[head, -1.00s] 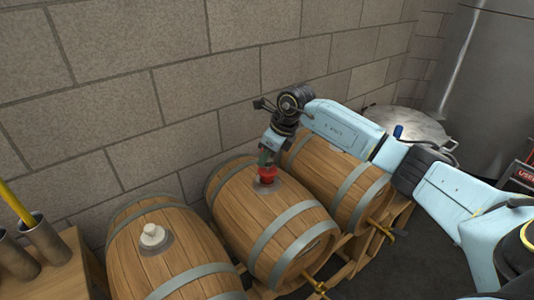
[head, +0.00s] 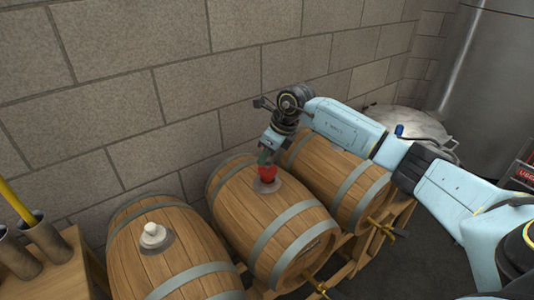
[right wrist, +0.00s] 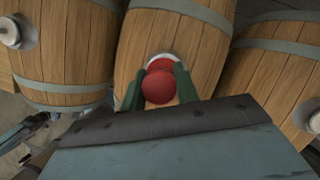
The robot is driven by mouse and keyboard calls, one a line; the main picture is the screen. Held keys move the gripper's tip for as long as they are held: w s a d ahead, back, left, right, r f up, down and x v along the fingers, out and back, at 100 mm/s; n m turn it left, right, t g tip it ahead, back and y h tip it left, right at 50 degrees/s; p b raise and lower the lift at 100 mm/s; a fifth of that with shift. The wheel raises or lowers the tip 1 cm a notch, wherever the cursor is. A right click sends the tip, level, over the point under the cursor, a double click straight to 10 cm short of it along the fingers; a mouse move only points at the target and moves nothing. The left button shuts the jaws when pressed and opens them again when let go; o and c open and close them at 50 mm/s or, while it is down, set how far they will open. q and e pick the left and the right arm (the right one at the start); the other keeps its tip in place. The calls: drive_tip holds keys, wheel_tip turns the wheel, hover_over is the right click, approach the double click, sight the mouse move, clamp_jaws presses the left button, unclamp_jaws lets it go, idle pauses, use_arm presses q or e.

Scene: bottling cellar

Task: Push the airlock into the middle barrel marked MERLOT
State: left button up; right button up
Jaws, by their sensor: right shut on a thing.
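The middle barrel (head: 255,202) lies on its side on a wooden rack; no MERLOT marking is readable. A grey round plate (head: 268,186) surrounds the bung hole on its top. The red airlock (head: 266,174) stands over that plate. My right gripper (head: 266,158) is above the barrel, pointing down, shut on the airlock. In the right wrist view the green fingers are on both sides of the red airlock (right wrist: 159,86), with the pale ring behind it. Its lower end is hidden, so I cannot tell how deep it sits. My left gripper is not in view.
The left barrel (head: 165,262) carries a white bung (head: 153,234). The right barrel (head: 335,172) is partly behind my right arm. A block wall stands close behind. Metal cups (head: 44,240) stand on a wooden table at the far left.

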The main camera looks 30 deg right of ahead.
drive_tip(key=shift+f+b, duration=0.85)
drive_tip(key=shift+f, duration=0.25)
idle(1.0)
drive_tip(key=o, duration=1.5)
drive_tip(key=shift+o, duration=0.2)
drive_tip(key=shift+r, duration=0.1)
drive_tip(key=shift+r+p, duration=2.8)
drive_tip(key=shift+r, duration=1.1)
